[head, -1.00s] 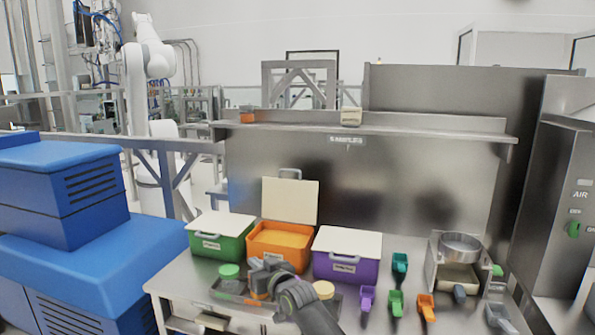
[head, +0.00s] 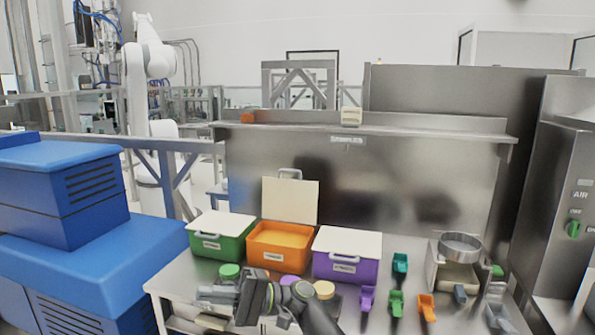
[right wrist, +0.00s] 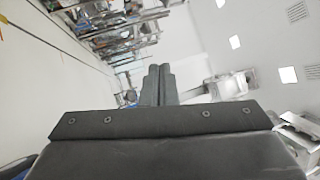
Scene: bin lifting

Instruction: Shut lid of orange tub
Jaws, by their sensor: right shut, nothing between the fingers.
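The orange tub (head: 280,258) stands on the steel bench between the green tub and the purple tub. Its cream lid (head: 290,202) is open and stands upright behind it, with a grey handle at the top. My right gripper (head: 204,296) is in front of the tubs, low over the bench front, pointing left. It is shut and empty, and apart from the lid. In the right wrist view its closed fingers (right wrist: 158,84) point toward the room, with no tub in view. My left gripper is not in view.
The green tub (head: 222,245) and purple tub (head: 346,268) have closed lids. Round jars, including a green-lidded one (head: 229,270), stand close to my right arm. Several coloured scoops (head: 397,300) and a steel sieve (head: 460,246) lie to the right. A shelf (head: 420,132) runs above.

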